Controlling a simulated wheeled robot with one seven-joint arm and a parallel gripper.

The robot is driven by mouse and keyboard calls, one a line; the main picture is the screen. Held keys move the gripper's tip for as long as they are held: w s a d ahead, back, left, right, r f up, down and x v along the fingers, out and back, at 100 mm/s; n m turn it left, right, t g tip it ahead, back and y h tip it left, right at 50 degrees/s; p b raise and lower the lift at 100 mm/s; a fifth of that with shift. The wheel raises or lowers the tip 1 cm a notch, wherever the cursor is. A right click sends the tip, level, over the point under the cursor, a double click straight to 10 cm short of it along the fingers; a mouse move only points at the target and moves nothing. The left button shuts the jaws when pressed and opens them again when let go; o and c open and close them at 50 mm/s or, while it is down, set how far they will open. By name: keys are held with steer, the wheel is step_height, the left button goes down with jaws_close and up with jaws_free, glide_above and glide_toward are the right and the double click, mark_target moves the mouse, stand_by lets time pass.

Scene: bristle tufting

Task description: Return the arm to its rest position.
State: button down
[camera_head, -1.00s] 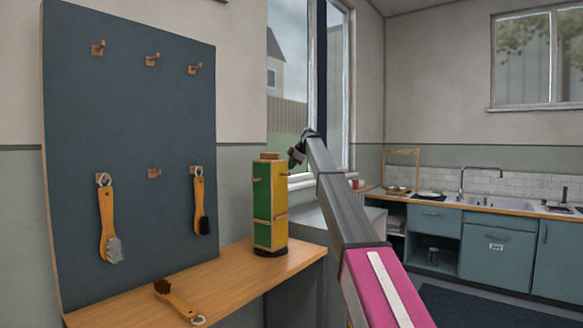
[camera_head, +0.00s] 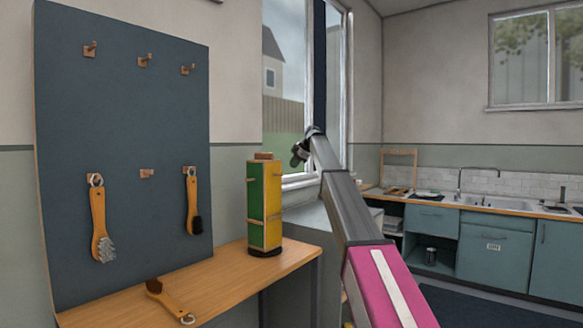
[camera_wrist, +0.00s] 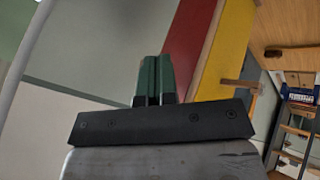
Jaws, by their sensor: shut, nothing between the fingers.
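My gripper (camera_head: 301,152) is at the far end of my raised grey and pink arm, in front of the window in the head view. In the wrist view my gripper (camera_wrist: 151,72) has its two dark green fingers side by side, shut and empty. The green and yellow block tower (camera_head: 265,205) stands upright on the wooden table, to the left of my gripper and apart from it in the head view. In the wrist view a red and yellow side of a tall block (camera_wrist: 213,50) shows just beyond the fingers.
A blue pegboard (camera_head: 125,130) leans at the left, with two brushes (camera_head: 99,222) (camera_head: 193,203) hanging on its hooks. A third brush (camera_head: 168,299) lies on the wooden table (camera_head: 215,280). A sink counter (camera_head: 480,205) runs along the right. Floor at right is clear.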

steer(key=d+r, duration=0.4)
steer(key=r, duration=0.2)
steer(key=s+d+f+m+h, duration=0.15)
steer(key=s+f+m, duration=0.4)
steer(key=f, duration=0.95)
steer(key=s+d+f+m+g+h, duration=0.1)
steer(key=s+d+f+m, duration=0.15)
steer(key=s+f, duration=0.95)
steer(key=s+d+f+m+h, duration=0.1)
steer(key=s+d+f+m, duration=0.25)
steer(key=f, duration=1.55)
steer(key=s+d+f+m+g+h, duration=0.1)
steer(key=s+d+f+m, duration=0.1)
steer(key=s+f, duration=0.6)
steer(key=s+d+f+m+h, duration=0.1)
steer(key=s+f+m, duration=0.3)
steer(key=s, duration=1.2)
steer(key=s+d+f+m+g+h, duration=0.1)
steer(key=s+d+f+m, duration=0.1)
steer(key=s+f, duration=1)
steer(key=shift+s+d+f+m+g, duration=0.3)
steer(key=shift+s+f+m, duration=0.1)
steer(key=shift+m, duration=0.35)
